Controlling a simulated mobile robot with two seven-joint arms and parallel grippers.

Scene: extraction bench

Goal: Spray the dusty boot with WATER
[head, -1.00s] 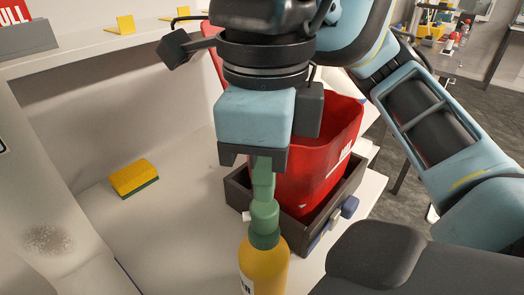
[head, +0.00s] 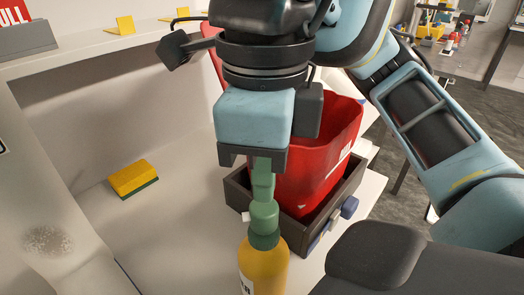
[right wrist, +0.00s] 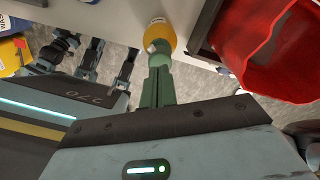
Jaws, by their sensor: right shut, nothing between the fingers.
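A yellow-orange bottle (head: 264,268) with a green spray head (head: 264,214) stands at the bottom middle of the head view. Its label is cut off and not readable. It also shows at the top of the right wrist view (right wrist: 160,38). My right gripper (head: 263,184) points down above the bottle, its green fingers shut and empty. The fingertips are at the spray head; I cannot tell whether they touch it. A pale surface with a grey speckled patch (head: 48,241) at the left edge looks like the dusty boot, only partly in view. My left gripper is not in view.
A red bin (head: 322,165) sits in a dark tray (head: 238,192) just behind and right of the bottle. A yellow and green sponge (head: 133,178) lies on the bench to the left. A shelf (head: 75,58) runs along the back. The bench between sponge and bottle is clear.

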